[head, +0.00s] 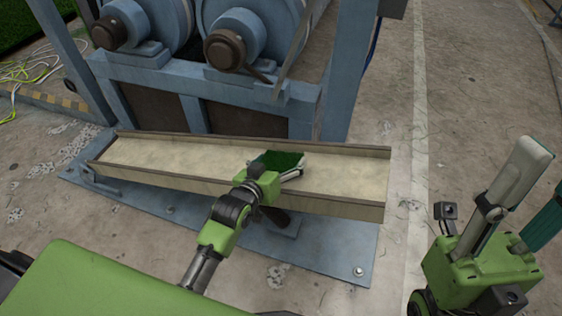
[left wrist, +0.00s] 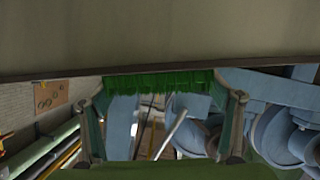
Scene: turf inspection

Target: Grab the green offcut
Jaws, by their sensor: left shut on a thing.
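The green offcut (head: 278,158) is a small dark-green piece of turf, seen over the long pale trough in the head view. My left gripper (head: 281,170) is shut on it, with the arm reaching in from the lower left. In the left wrist view the offcut (left wrist: 160,82) spans between the two fingers (left wrist: 165,100) as a fringed green strip. Whether it touches the trough cannot be told. My right gripper (head: 549,170) is at the right edge of the head view, fingers up and apart, with nothing seen between them; one finger is partly cut off.
The trough (head: 345,183) has raised metal rims and sits on a blue base plate (head: 330,255). A blue machine frame with rollers (head: 235,42) stands right behind it. Pale cords (head: 35,70) lie at the upper left. Concrete floor to the right is mostly clear.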

